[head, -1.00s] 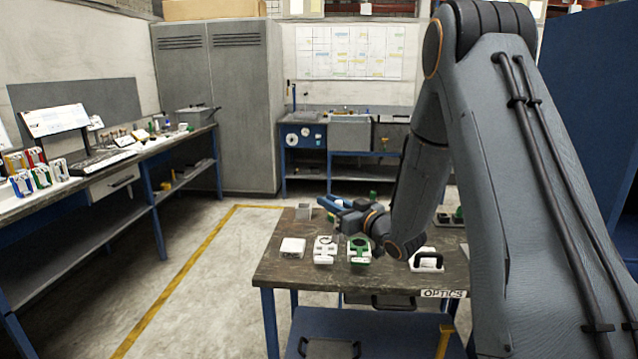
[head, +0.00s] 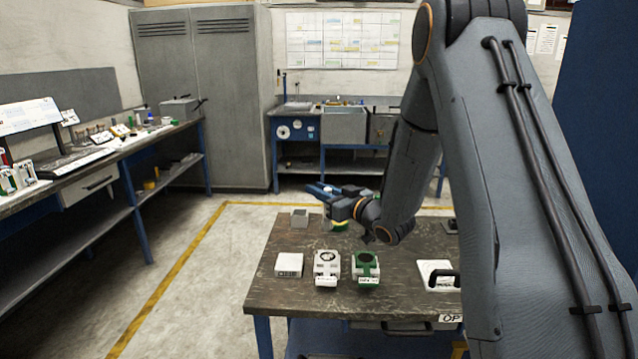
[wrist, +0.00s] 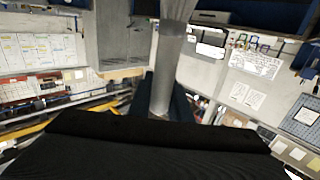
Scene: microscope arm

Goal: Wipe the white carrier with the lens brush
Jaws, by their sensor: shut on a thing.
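The white carrier (head: 327,267) sits on the dark-topped bench, left of a similar green carrier (head: 366,267). My gripper (head: 322,190), with blue fingers, is above the far part of the bench, up and behind the white carrier in the head view, and apart from it. In the wrist view the gripper (wrist: 160,105) is shut on a grey rod-like thing, which I take for the lens brush (wrist: 168,60). The brush's bristles cannot be made out. A broad black shape fills the bottom of that view.
A white box (head: 289,264) stands left of the white carrier. A grey open holder (head: 299,217) is at the bench's back left. A white piece with a black handle (head: 437,274) lies at the right. The bench top (head: 350,301) in front is clear.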

